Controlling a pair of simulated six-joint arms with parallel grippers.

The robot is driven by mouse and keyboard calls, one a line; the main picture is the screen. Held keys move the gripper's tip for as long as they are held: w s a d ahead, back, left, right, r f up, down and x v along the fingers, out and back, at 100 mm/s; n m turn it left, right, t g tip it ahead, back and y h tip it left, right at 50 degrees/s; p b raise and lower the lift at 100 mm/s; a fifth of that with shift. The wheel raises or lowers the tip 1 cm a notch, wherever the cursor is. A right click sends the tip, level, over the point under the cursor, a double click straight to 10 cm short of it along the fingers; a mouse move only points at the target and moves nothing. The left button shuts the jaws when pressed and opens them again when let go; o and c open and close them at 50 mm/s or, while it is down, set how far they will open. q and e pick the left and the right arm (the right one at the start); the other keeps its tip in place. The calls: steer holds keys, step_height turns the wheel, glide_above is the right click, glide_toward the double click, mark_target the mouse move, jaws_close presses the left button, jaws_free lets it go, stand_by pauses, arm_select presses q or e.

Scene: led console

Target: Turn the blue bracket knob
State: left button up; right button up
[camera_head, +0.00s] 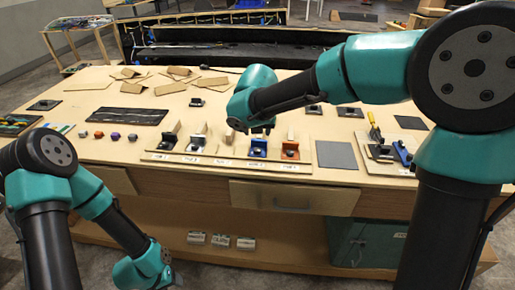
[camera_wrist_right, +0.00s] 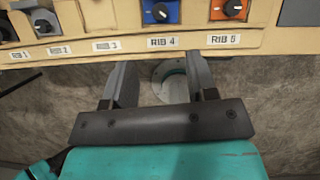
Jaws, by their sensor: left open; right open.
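The blue bracket (camera_head: 258,142) stands on the labelled strip on the table, with a dark round knob (camera_head: 257,153) at its front. In the right wrist view the blue bracket (camera_wrist_right: 174,15) is at the top edge above the label RIB 4, its black knob (camera_wrist_right: 160,12) facing me and its upper part cut off. My right gripper (camera_wrist_right: 158,72) is open and empty, with the blue knob beyond its fingertips. In the head view the right wrist mostly hides this gripper above the bracket. My left gripper (camera_head: 171,272) is low at the bottom left, away from the bracket and small in view.
An orange bracket (camera_head: 291,146) with a similar knob stands close right of the blue one. White and dark brackets (camera_head: 197,141) stand to the left. A grey pad (camera_head: 337,155) and a tool board (camera_head: 380,153) lie further right. Wooden pieces (camera_head: 178,71) lie behind.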

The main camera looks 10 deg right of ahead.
mark_target(257, 150)
steer(key=x, duration=1.3)
steer(key=shift+s+r, duration=0.1)
steer(key=c, duration=1)
